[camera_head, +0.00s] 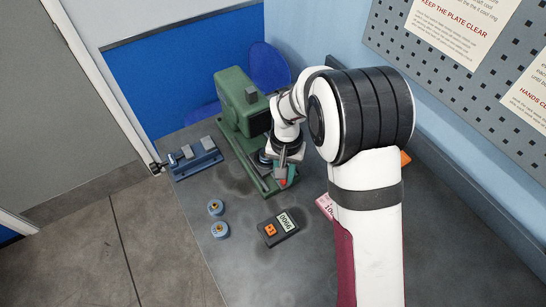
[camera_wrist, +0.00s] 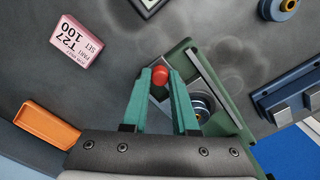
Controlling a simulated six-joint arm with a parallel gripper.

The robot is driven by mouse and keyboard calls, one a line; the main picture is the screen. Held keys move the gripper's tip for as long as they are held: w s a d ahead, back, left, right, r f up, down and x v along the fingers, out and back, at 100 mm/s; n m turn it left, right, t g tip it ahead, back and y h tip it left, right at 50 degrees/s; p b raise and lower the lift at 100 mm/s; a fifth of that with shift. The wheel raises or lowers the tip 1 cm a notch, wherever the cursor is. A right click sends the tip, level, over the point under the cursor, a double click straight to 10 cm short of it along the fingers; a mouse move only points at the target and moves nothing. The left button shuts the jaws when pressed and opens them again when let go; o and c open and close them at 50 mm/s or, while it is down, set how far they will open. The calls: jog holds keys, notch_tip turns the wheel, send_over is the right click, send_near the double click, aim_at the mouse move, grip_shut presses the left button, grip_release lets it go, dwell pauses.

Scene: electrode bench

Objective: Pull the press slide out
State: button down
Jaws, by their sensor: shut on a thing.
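The green press (camera_head: 238,103) stands at the back of the bench, its green base (camera_head: 233,148) running forward under my gripper. My gripper (camera_head: 287,178) points down at the front end of that base. In the wrist view its teal fingers (camera_wrist: 160,80) are shut on a red knob (camera_wrist: 159,75) at the slide's front end. The knob shows only as a small red spot in the head view (camera_head: 284,183). A dark round part (camera_wrist: 201,106) shows behind the right finger, above the green base. Most of the slide is hidden by the fingers and wrist.
Two blue round pieces (camera_head: 215,207) (camera_head: 220,230) and a meter (camera_head: 278,229) lie in front. A pink labelled box (camera_wrist: 76,41) and an orange tray (camera_wrist: 47,125) lie beside my arm.

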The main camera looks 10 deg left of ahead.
jog(key=shift+s+d, duration=1.35)
jog(key=shift+d, duration=0.05)
jog(key=c, duration=0.7)
grip_release()
jog(key=shift+a+r, duration=0.1)
jog(key=shift+r, duration=0.2)
notch_tip(320, 180, up, 15)
jog(key=shift+r, duration=0.1)
